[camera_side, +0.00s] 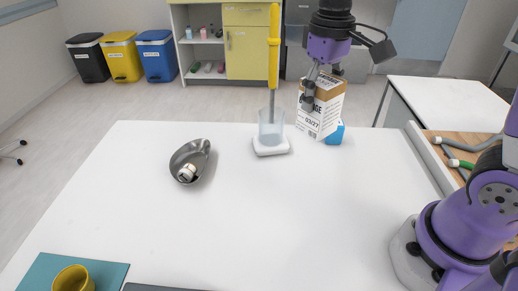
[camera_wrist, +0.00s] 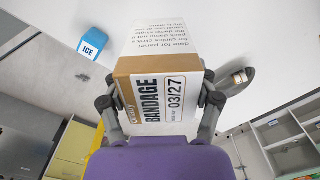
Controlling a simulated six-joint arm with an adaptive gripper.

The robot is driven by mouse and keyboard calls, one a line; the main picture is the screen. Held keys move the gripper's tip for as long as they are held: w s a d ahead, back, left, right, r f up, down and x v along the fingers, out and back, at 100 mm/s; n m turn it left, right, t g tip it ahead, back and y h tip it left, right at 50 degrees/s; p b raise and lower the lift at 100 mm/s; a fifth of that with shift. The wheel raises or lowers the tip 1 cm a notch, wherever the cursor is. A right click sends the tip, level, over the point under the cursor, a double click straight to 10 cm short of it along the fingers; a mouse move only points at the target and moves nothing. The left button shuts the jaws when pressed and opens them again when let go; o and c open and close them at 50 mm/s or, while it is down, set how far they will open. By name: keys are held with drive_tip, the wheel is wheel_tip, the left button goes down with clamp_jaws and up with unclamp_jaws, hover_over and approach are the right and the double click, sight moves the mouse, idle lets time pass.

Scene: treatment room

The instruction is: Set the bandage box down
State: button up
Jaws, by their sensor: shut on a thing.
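The bandage box (camera_side: 322,106) is white with a brown band and the marking 03/27. In the wrist view the box (camera_wrist: 160,95) fills the middle, with its BANDAGE label facing the camera. My gripper (camera_side: 308,98) is shut on it, one finger on each side; the fingers also show in the wrist view (camera_wrist: 158,103). In the side view the box is tilted and appears near the far edge of the white table (camera_side: 230,225). I cannot tell whether its lower edge touches the table.
A blue ice box (camera_side: 336,133) stands partly behind the bandage box and shows in the wrist view (camera_wrist: 93,44). A clear holder with a yellow-handled tool (camera_side: 273,60) stands to the left. A metal kidney dish (camera_side: 203,147) holds a small roll. The table's middle is clear.

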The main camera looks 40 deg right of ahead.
drive_tip(key=shift+d+m, duration=0.35)
drive_tip(key=shift+m, duration=0.25)
drive_tip(key=s+d+f+m, duration=0.1)
drive_tip(key=d+m, duration=0.4)
drive_tip(key=m, duration=0.7)
drive_tip(key=s+d+m, duration=0.3)
drive_tip(key=d+m, duration=0.3)
drive_tip(key=m, duration=0.7)
drive_tip(key=shift+s+f, duration=0.15)
drive_tip(key=shift+f, duration=0.25)
drive_tip(key=shift+s+d+f, duration=0.55)
drive_tip(key=shift+d+f, duration=1.2)
drive_tip(key=shift+d, duration=0.1)
drive_tip(key=shift+s+d+f, duration=0.6)
drive_tip(key=shift+d+f, duration=1.2)
drive_tip(key=shift+d, duration=0.05)
drive_tip(key=shift+s+d+f, duration=0.55)
drive_tip(key=shift+d+f, duration=1.2)
drive_tip(key=shift+d, duration=0.1)
drive_tip(key=shift+f, duration=0.15)
